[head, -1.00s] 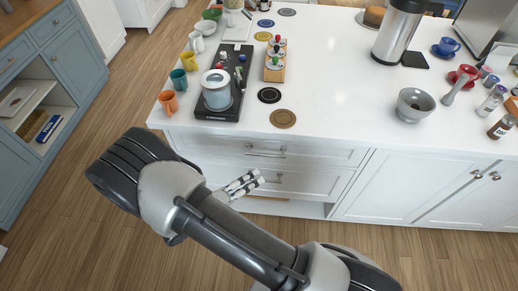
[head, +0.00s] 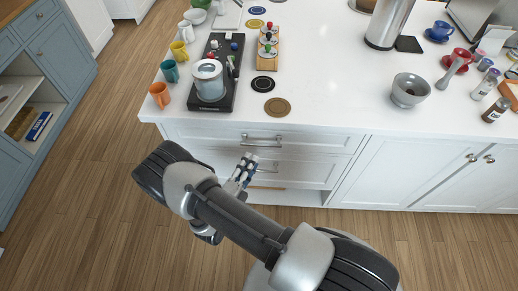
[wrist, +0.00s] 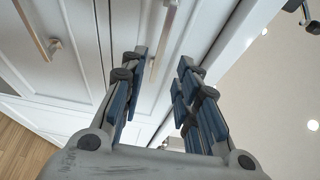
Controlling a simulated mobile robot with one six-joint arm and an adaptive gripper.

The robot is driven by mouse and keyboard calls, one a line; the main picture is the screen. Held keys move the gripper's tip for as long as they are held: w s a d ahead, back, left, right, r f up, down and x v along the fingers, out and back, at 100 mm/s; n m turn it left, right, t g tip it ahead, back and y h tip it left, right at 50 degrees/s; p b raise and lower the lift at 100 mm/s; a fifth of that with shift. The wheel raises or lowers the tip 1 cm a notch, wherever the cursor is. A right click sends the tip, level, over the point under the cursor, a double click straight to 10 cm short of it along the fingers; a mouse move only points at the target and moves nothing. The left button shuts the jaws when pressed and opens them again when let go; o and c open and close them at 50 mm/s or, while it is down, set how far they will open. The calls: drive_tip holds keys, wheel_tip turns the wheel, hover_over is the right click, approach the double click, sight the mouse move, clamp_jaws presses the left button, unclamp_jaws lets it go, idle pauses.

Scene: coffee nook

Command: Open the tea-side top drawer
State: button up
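The top drawer (head: 205,133) is in the white island front, below the counter end with the kettle and mugs. It looks closed. Its metal bar handle (head: 262,139) also shows in the wrist view (wrist: 168,22). My gripper (head: 249,159) is in front of the drawers, just below and left of that handle. In the wrist view my gripper (wrist: 161,57) is open and empty, with the handle lying in the gap between its fingers in the picture. I cannot tell whether the handle is within finger depth; no contact shows.
A lower drawer handle (head: 266,168) sits below; it shows at left in the wrist view (wrist: 38,32). The white countertop (head: 330,105) overhangs the drawers. A black tray (head: 211,105) with a kettle (head: 208,80) and an orange mug (head: 160,94) stand near its edge. Wooden floor is clear at left.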

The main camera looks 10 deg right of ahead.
sight(260, 146)
drive_tip(key=b+x, duration=0.1)
drive_tip(key=x, duration=0.6)
drive_tip(key=shift+w+d, duration=0.25)
drive_tip(key=shift+c, duration=0.3)
clamp_jaws()
